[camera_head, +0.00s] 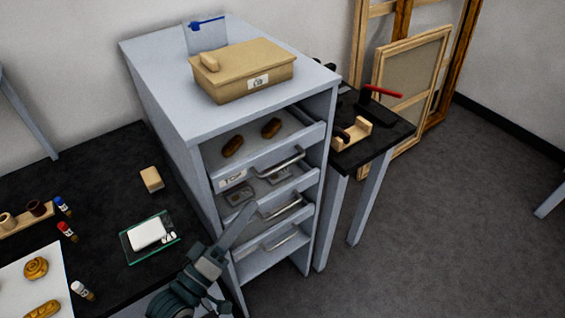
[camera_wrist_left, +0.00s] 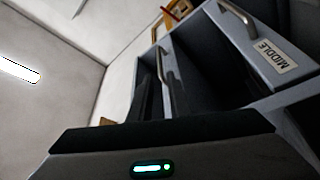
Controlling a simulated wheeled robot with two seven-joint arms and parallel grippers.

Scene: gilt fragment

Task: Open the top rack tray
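The pale blue-grey rack (camera_head: 168,95) stands in the middle of the head view, with handled trays stacked in it. The top tray (camera_head: 233,181) holds two brown pieces; its bar handle (camera_head: 288,164) shows on the front. My left gripper (camera_head: 246,212) is in front of the rack, pointing up and overlapping the lower trays' fronts. In the left wrist view, a bar handle (camera_wrist_left: 163,63) appears just beyond the dark fingers (camera_wrist_left: 151,92), beside a tray front labelled MIDDLE (camera_wrist_left: 274,61). The finger gap and any contact are unclear. My right gripper is out of view.
A tan box (camera_head: 250,72) sits on the rack's top. A black table at left holds a glass plate (camera_head: 133,249), small bottles and a tan block (camera_head: 151,179). Another black table (camera_head: 385,135) with tools stands right of the rack. Floor at right is open.

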